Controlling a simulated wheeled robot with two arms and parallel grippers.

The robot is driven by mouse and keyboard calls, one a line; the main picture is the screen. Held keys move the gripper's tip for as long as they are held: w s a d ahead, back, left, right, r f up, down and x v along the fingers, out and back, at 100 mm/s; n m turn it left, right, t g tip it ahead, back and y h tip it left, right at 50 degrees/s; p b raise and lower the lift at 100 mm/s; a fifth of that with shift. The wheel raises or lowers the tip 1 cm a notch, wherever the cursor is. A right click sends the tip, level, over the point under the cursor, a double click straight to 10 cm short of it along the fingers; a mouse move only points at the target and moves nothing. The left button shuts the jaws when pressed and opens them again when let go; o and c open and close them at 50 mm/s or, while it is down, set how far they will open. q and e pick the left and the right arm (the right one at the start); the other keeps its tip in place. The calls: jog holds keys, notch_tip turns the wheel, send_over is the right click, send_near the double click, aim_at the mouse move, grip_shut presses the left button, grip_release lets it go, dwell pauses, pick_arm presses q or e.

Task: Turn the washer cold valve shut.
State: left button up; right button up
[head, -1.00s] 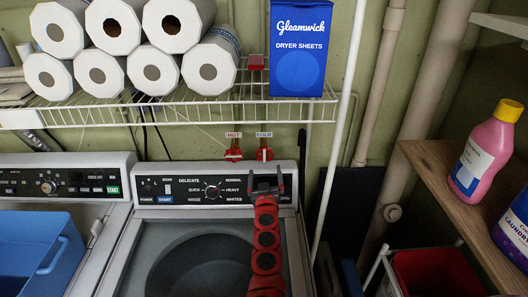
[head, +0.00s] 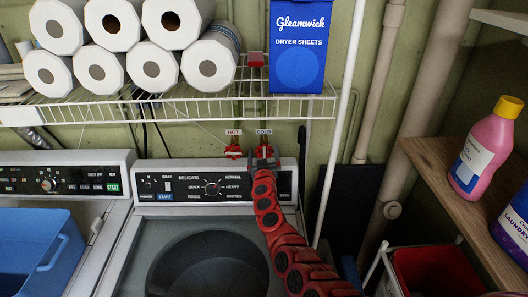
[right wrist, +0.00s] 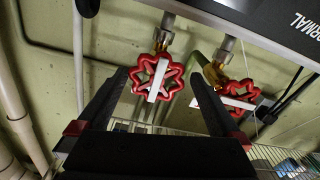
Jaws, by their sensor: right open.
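The cold valve (head: 264,150) is a red handwheel under the COLD label (head: 264,132), on the wall just above the washer's control panel (head: 214,188). My right gripper (head: 264,163) is directly in front of and slightly below it, and covers part of it. In the right wrist view, which is upside down, the cold valve (right wrist: 158,80) is a red scalloped wheel with a white bar across it. It lies between the two open, dark fingers, with a gap on each side. Whether the fingertips reach the wheel's depth I cannot tell. My left gripper is not in view.
The red hot valve (head: 233,152) is close at the left of the cold one. A white wire shelf (head: 200,113) with paper rolls and a blue dryer sheets box (head: 298,50) hangs above. A white vertical pole (head: 340,130) stands to the right.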

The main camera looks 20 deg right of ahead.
jog(key=shift+x, duration=0.9)
jog(key=shift+d+r, duration=0.2)
jog(key=c, duration=1.2)
jog(key=shift+c, duration=0.2)
